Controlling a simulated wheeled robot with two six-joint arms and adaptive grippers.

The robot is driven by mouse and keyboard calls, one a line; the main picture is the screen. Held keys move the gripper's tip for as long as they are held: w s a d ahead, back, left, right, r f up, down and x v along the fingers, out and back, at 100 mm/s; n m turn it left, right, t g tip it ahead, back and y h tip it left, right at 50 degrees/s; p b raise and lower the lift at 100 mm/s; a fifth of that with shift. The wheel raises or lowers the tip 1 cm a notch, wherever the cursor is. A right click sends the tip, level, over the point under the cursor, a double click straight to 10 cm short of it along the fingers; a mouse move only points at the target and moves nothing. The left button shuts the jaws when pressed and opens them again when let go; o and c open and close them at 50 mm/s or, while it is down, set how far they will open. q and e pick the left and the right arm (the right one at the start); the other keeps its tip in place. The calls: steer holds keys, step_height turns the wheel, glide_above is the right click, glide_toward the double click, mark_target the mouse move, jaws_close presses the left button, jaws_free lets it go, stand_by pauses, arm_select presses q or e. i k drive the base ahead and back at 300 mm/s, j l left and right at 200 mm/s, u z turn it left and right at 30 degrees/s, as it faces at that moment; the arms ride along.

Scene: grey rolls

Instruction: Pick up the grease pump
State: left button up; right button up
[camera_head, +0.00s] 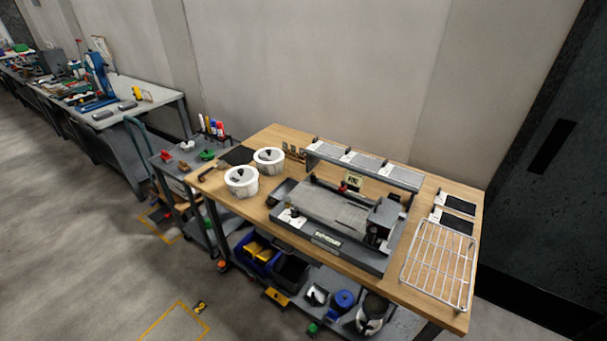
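I cannot tell any object for certain as the grease pump; many items are small at this distance. A wooden-topped workbench (262,211) stands in the middle to right of the head view. On it sits a grey flat machine (335,210) with a dark block at its right end. A blue upright tool (97,75) stands on the far left bench. Neither of my grippers shows in this view.
A wire rack (440,265) lies on the bench's right end. A low grey shelf unit on the bench (364,165) runs along the wall side. Blue and dark bins (254,250) stand below. A small grey cart (172,174) adjoins the left. The floor (80,240) at left is open.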

mark_target(212, 123)
steer(key=i+j+z, duration=0.1)
steer(key=j+z, duration=0.15)
steer(key=z, duration=0.2)
steer(key=i+j+z, duration=0.1)
steer(key=j+z, duration=0.15)
steer(key=z, duration=0.2)
steer(key=i+j+z, duration=0.1)
steer(key=j+z, duration=0.15)
steer(key=j, duration=0.9)
steer(key=j+z, duration=0.25)
steer(key=j, duration=0.85)
steer(key=k+j+z, duration=0.2)
steer(key=j, duration=0.95)
steer(key=i, duration=0.05)
